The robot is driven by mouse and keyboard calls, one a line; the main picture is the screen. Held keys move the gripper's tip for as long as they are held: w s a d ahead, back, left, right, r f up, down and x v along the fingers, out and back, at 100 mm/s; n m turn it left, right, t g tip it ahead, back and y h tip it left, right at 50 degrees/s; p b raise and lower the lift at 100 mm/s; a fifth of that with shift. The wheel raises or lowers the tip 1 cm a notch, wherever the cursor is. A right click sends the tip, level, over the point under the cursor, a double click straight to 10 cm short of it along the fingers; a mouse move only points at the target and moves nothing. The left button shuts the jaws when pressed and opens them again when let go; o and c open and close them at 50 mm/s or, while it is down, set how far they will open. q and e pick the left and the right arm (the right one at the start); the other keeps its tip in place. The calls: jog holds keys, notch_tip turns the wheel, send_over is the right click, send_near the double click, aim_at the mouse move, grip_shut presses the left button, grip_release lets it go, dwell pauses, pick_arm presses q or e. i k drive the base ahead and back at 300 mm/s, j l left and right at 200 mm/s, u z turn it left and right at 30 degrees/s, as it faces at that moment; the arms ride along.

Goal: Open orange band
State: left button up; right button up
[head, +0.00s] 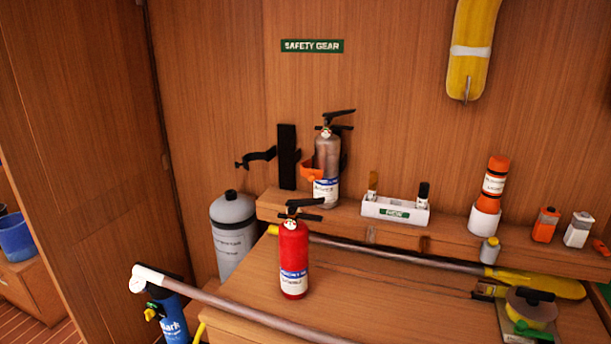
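An orange band (309,171) shows at the left side of a silver extinguisher (327,160) with a black handle. The extinguisher stands upright on the wooden ledge against the back wall. The band seems to go partly around its body, beside a black wall bracket (287,157). The far side of the band is hidden behind the extinguisher, and I cannot tell whether it is fastened. A black curved arm (257,157) sticks out left from the bracket and holds nothing. Neither of my grippers is in view.
A red extinguisher (293,258) stands in front on the wooden top. A grey cylinder (232,235) is at left. A white box (395,209) sits right on the ledge (450,232). A long shaft (250,313) crosses the front; a yellow-bladed paddle (540,284) lies behind.

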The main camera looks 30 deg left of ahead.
aim_at(312, 174)
jog(key=i+j+u, duration=0.25)
jog(key=j, duration=0.25)
jog(key=i+j+u, duration=0.2)
jog(key=j, duration=0.25)
jog(key=i+j+u, duration=0.25)
jog(key=j, duration=0.15)
